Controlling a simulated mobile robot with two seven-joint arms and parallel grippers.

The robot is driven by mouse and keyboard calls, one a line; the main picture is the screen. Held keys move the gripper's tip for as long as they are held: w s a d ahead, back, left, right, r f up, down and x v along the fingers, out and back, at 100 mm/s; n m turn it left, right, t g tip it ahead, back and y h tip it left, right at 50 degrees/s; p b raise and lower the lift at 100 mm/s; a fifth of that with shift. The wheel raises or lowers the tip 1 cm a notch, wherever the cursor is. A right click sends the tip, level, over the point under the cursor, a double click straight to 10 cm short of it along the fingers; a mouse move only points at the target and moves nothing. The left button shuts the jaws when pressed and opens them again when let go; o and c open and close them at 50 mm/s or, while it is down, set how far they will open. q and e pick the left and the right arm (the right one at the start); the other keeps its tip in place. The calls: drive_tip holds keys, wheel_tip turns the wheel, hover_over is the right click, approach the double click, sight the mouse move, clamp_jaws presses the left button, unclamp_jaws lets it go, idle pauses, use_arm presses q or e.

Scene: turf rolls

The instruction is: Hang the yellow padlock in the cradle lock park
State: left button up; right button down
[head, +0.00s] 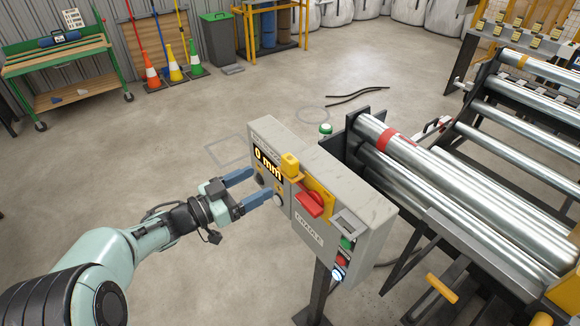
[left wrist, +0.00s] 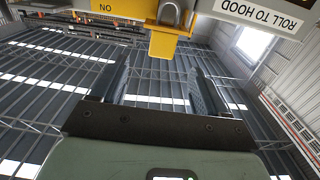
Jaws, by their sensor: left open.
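The yellow padlock (head: 290,164) is at the upper edge of the grey control box (head: 352,190), beside the display reading 0 mm. In the left wrist view the padlock (left wrist: 163,43) shows its yellow body and grey shackle at a yellow plate. My left gripper (head: 264,186) is open and empty, its blue fingers pointing at the box just left of the padlock. In the left wrist view the padlock lies beyond and between the fingertips (left wrist: 162,72), apart from them. A label reading CRADLE (head: 309,231) is on the box front. I cannot make out the lock park itself.
A red rotary handle (head: 309,204) on a yellow plate sticks out right of the padlock. Green and red buttons (head: 343,254) are lower right. Shiny rollers (head: 450,190) stand close on the right. The floor left of the box is open.

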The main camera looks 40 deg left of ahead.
sight(296, 161)
use_arm(q)
drive_tip(key=p+x, duration=0.1)
drive_tip(key=x, duration=0.6)
drive_tip(key=shift+w, duration=0.35)
drive_tip(key=p+x, duration=0.1)
drive_tip(key=x, duration=0.3)
drive_tip(key=shift+w, duration=0.15)
drive_tip(key=shift+w+f, duration=0.1)
drive_tip(key=shift+w, duration=0.35)
drive_tip(key=shift+s, duration=0.1)
use_arm(e)
drive_tip(key=w+r, duration=0.1)
drive_tip(key=r, duration=0.1)
drive_tip(key=shift+w+a+r, duration=0.1)
drive_tip(key=shift+w+r, duration=0.25)
drive_tip(key=shift+r, duration=0.05)
use_arm(q)
drive_tip(key=c, duration=1.1)
